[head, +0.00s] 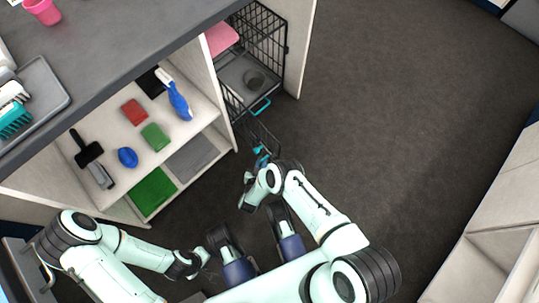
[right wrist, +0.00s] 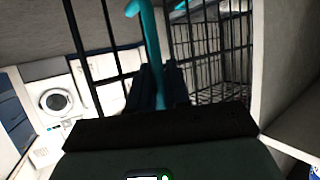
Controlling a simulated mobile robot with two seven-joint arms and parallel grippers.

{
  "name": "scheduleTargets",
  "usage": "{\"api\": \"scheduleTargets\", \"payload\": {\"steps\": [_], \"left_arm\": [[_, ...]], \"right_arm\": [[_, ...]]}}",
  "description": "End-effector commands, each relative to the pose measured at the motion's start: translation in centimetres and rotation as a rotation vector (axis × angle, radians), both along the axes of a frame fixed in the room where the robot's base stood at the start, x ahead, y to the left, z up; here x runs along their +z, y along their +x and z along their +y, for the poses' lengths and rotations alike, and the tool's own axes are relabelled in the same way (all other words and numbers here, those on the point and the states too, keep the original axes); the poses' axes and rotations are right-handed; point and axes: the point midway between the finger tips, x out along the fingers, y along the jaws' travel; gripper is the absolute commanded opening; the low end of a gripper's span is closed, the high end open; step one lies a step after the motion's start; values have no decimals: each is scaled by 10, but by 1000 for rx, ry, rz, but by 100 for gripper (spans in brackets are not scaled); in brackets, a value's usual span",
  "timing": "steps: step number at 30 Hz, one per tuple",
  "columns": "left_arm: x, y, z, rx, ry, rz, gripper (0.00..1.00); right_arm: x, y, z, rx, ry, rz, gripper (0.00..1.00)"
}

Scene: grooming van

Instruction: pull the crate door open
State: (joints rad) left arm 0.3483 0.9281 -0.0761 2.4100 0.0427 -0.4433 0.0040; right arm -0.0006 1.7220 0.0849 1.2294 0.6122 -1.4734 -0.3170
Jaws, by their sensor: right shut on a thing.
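My right gripper (head: 262,161) is shut on the teal door handle (right wrist: 150,38), which rises from between the dark fingers in the right wrist view. My left gripper (head: 201,258) is low in the head view, away from the crate; its finger opening is too small to judge.
The shelves left of the crate hold a blue spray bottle (head: 179,101), brushes and coloured blocks. A grey counter (head: 120,50) with a tray and a pink cup is above. Dark floor (head: 400,120) is clear to the right, with pale cabinets beyond.

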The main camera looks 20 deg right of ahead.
Motion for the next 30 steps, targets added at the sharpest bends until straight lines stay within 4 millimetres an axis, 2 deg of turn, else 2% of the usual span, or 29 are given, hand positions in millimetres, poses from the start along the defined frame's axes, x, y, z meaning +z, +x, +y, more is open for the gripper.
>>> {"api": "scheduleTargets", "payload": {"steps": [1, 7, 21, 22, 23, 24, 30], "left_arm": [[-2, -2, 0, 2, -1, 8, 43], [-4, -7, 1, 3, -2, 25, 43], [-4, -8, 1, 2, -3, 28, 43], [-4, -8, 1, 2, -3, 28, 43], [-4, -8, 1, 2, -3, 28, 43], [-4, -8, 1, 2, -3, 28, 43], [-4, -8, 1, 1, -2, 27, 43]], "right_arm": [[-2, -1, 9, 6, 3, 4, 0], [-1, -2, 23, 5, 3, 4, 0], [-1, -2, 27, 6, 3, 2, 0], [-1, -2, 27, 6, 3, 2, 24], [0, -2, 27, 6, 3, 0, 33], [0, -2, 27, 5, 3, 0, 38], [0, -2, 26, 4, 2, 0, 38]]}}
